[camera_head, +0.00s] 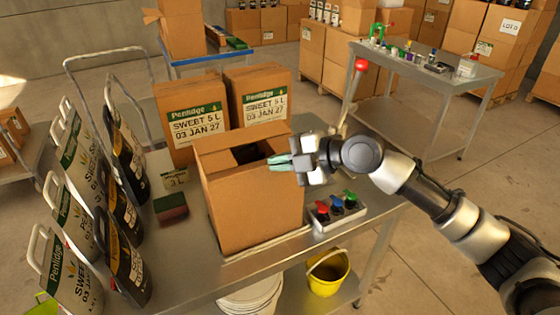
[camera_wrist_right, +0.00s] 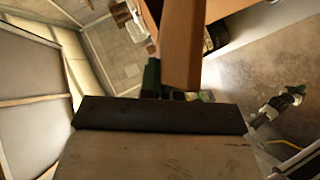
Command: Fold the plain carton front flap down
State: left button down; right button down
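The plain brown carton (camera_head: 255,208) stands on the steel table, its top partly open with a dark gap. A raised strip of cardboard runs along its far top edge; I cannot tell for sure which flap is the front one. My right gripper (camera_head: 281,162), with green fingertips, is at the carton's upper right edge. In the right wrist view a brown cardboard panel (camera_wrist_right: 183,45) stands close beside a green finger (camera_wrist_right: 150,76); the other finger is not clear. I cannot tell whether the fingers touch or grip the cardboard. My left gripper is not in view.
Several labelled jugs (camera_head: 75,225) line the table's left side. A grey box with coloured knobs (camera_head: 337,212) sits right of the carton. A dark red-green block (camera_head: 171,208) lies left. A yellow bucket (camera_head: 328,272) is below.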

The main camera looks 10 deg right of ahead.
jog(key=shift+w+a+r+m+g+h+p, duration=0.1)
jog(key=shift+w+r+m+g+h+p, duration=0.1)
jog(key=shift+r+m+g+p, duration=0.15)
jog(key=shift+w+a+r+m+g+h+p, duration=0.15)
jog(key=shift+r+g+h+p, duration=0.1)
jog(key=shift+r+p, duration=0.2)
jog(key=shift+w+r+m+g+h+p, duration=0.45)
jog(key=shift+g+p, duration=0.25)
jog(key=shift+p, duration=0.25)
jog(key=shift+w+a+r+m+g+h+p, duration=0.15)
jog(key=shift+w+m+g+h+p, duration=0.35)
jog(key=shift+g+p, duration=0.35)
jog(key=c, duration=1.3)
grip_release()
jog(key=shift+c, duration=0.2)
